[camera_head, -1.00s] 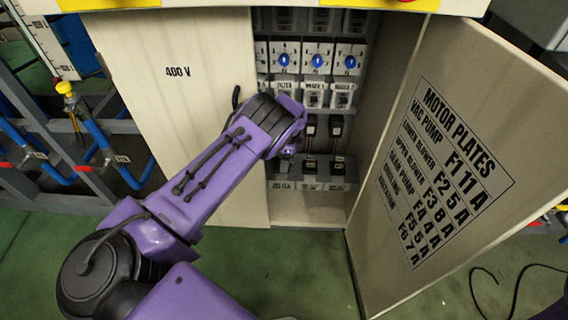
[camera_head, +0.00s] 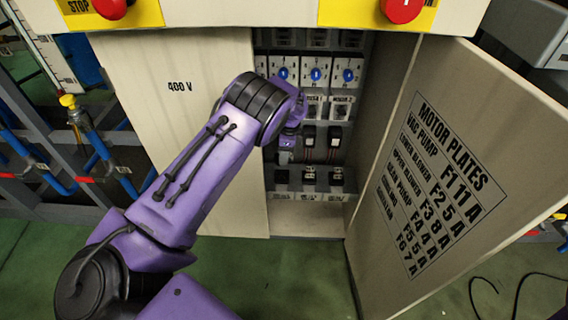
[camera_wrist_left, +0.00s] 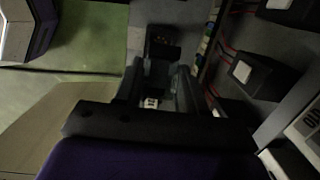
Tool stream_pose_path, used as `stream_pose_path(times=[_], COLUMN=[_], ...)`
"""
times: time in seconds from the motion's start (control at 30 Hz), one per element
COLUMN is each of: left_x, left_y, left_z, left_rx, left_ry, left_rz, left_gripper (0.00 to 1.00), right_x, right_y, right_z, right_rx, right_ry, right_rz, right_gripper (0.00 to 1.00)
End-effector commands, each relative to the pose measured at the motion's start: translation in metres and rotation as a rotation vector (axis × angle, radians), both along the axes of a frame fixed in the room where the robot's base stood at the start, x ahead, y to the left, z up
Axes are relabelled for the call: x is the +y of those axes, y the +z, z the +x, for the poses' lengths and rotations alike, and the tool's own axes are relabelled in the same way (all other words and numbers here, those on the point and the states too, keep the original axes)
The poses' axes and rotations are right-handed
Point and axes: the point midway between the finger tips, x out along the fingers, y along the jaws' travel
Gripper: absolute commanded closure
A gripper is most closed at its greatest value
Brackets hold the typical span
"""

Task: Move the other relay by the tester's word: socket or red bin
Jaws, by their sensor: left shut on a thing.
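My left gripper (camera_head: 287,150) is inside the open cabinet, in front of the left end of the relay row. In the left wrist view, its fingers (camera_wrist_left: 155,92) are shut on a relay (camera_wrist_left: 151,103), a dark piece with a small white label, mostly hidden between them. A black socket (camera_wrist_left: 163,42) shows beyond the fingertips. In the head view, two dark relays with white labels, one nearer (camera_head: 309,136) and one farther right (camera_head: 335,137), sit right of the gripper. Lower dark sockets (camera_head: 309,177) stand on a grey shelf below. My right gripper, the tester and the red bin are not seen.
The open cabinet door (camera_head: 430,170) with the motor plate list stands on the right. The closed 400 V panel (camera_head: 185,120) is on the left. Blue knobs (camera_head: 316,75) line the row above. Red buttons (camera_head: 403,8) sit on the top ledge.

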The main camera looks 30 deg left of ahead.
Motion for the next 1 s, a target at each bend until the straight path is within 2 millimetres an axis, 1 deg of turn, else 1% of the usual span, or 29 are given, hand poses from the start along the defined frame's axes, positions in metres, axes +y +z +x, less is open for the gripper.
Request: stream_pose_path(times=[0.03, 0.13, 0.43, 0.47, 0.6, 0.77, 0.9, 1.0], left_x=[0.0, 0.0, 0.0, 0.0, 0.0, 0.0, 0.0, 0.0], left_y=[0.009, 0.017, 0.017, 0.014, -0.015, -0.04, -0.067, -0.077], left_z=[0.0, 0.0, 0.0, -0.001, -0.001, -0.001, -0.001, 0.0], left_rx=[0.001, 0.001, 0.002, 0.004, 0.005, 0.003, 0.003, 0.002], left_ry=[0.0, 0.001, 0.0, 0.0, -0.001, -0.002, -0.002, -0.002], left_rz=[-0.001, 0.0, 0.0, 0.0, 0.002, 0.001, 0.001, 0.0], left_gripper=[0.96, 0.96, 0.96, 0.96, 0.96, 0.96, 0.96, 0.96], right_x=[0.0, 0.0, 0.0, 0.0, 0.0, 0.0, 0.0, 0.0], right_y=[0.002, 0.002, 0.002, 0.001, -0.004, -0.007, -0.01, -0.01], right_z=[0.0, 0.0, 0.0, 0.0, 0.0, 0.0, 0.0, 0.0], right_rx=[0.0, 0.0, 0.0, 0.0, 0.0, 0.0, 0.0, 0.0], right_ry=[0.0, 0.0, 0.0, 0.0, 0.0, 0.0, 0.0, 0.0], right_rz=[0.0, 0.0, 0.0, 0.0, 0.0, 0.0, 0.0, 0.0], right_gripper=[0.57, 0.57, 0.57, 0.57, 0.57, 0.57, 0.57, 0.57])
